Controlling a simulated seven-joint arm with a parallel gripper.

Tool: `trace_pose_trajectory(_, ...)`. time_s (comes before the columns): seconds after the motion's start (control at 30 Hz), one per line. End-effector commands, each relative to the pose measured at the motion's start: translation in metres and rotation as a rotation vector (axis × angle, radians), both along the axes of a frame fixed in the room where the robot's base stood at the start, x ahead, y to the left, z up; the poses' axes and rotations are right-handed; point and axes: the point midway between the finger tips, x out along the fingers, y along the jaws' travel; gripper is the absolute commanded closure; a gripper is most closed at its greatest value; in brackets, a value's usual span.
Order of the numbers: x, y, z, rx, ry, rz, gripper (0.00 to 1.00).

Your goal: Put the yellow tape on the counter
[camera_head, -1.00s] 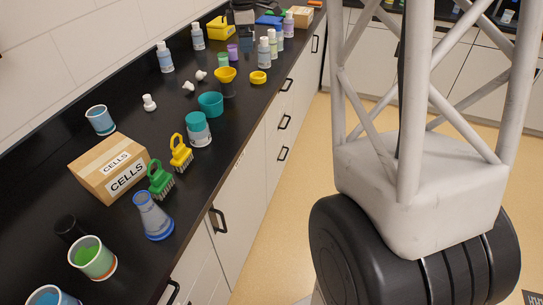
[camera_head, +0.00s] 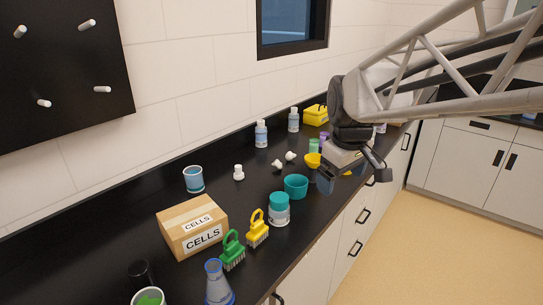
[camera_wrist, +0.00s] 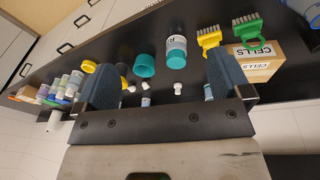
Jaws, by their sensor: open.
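The yellow tape (camera_head: 347,173) is a small ring on the black counter (camera_head: 330,205), near its front edge. In the head view my gripper hides most of it. It also shows in the wrist view (camera_wrist: 88,66), partly covered by the left finger. My gripper (camera_head: 352,174) is above the counter near the tape. In the wrist view my gripper (camera_wrist: 167,82) has its two blue-grey fingers wide apart with nothing held between them.
A yellow funnel (camera_head: 312,160), a teal bowl (camera_head: 296,186) and a teal-lidded jar (camera_head: 279,209) stand close by. Further left are two brushes (camera_head: 257,229) and a CELLS box (camera_head: 192,226). Bottles (camera_head: 261,134) line the back. Counter between box and bowl is partly clear.

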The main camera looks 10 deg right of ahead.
Motion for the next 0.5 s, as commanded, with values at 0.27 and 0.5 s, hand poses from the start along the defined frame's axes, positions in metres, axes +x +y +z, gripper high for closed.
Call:
trace_pose_trajectory(0.27, -0.081, 0.018, -0.020, 0.044, -0.033, -0.215, 0.04)
trace_pose_trajectory(0.5, -0.141, 0.028, -0.044, 0.084, -0.054, -0.390, 0.04)
